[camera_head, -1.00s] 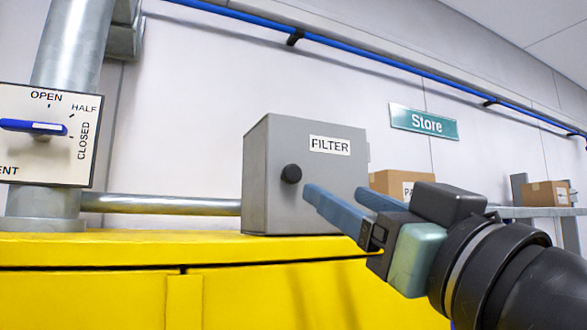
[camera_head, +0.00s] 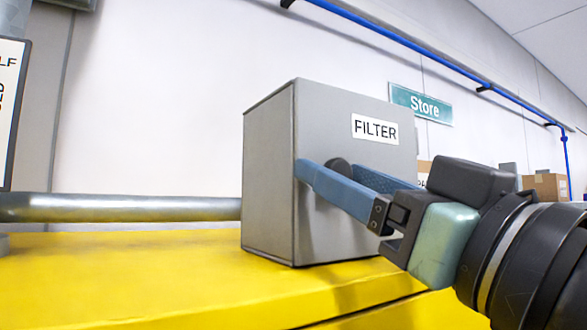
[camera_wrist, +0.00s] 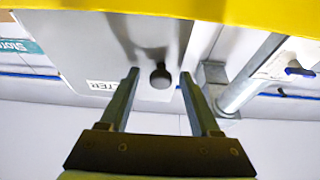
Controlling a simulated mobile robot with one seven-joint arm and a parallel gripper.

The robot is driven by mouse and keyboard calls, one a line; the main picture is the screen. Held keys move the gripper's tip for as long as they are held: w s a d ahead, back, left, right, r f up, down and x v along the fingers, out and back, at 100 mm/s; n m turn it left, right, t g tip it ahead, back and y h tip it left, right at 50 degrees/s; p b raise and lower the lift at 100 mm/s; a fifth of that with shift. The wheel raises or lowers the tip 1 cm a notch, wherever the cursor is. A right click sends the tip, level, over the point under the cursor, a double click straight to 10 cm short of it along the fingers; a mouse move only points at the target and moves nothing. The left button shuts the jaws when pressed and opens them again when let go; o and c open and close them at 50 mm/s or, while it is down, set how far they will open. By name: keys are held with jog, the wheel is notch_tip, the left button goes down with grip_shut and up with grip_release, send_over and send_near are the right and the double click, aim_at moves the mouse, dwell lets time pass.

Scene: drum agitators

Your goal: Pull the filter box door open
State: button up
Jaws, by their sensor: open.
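The grey filter box (camera_head: 268,170) stands on the yellow cabinet, with a white FILTER label on its door (camera_head: 330,115). The door looks shut. Its round black knob (camera_head: 338,164) is partly hidden by my finger in the head view. My gripper (camera_head: 326,168) is open in front of the door. In the wrist view, which is upside down, the knob (camera_wrist: 160,77) lies between the tips of my gripper (camera_wrist: 158,76). The fingers stand apart on either side of it, with a gap to each. I cannot tell how deep the knob sits between them.
The yellow cabinet top (camera_head: 130,270) spreads beneath the box. A metal pipe (camera_head: 120,208) runs to the box's left side. A cardboard box (camera_head: 546,186) stands at the right. A green Store sign (camera_head: 421,103) hangs on the wall behind.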

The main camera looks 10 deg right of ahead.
jog(key=shift+s+r, duration=0.1)
jog(key=shift+s, duration=0.15)
grip_shut()
dwell(1.3)
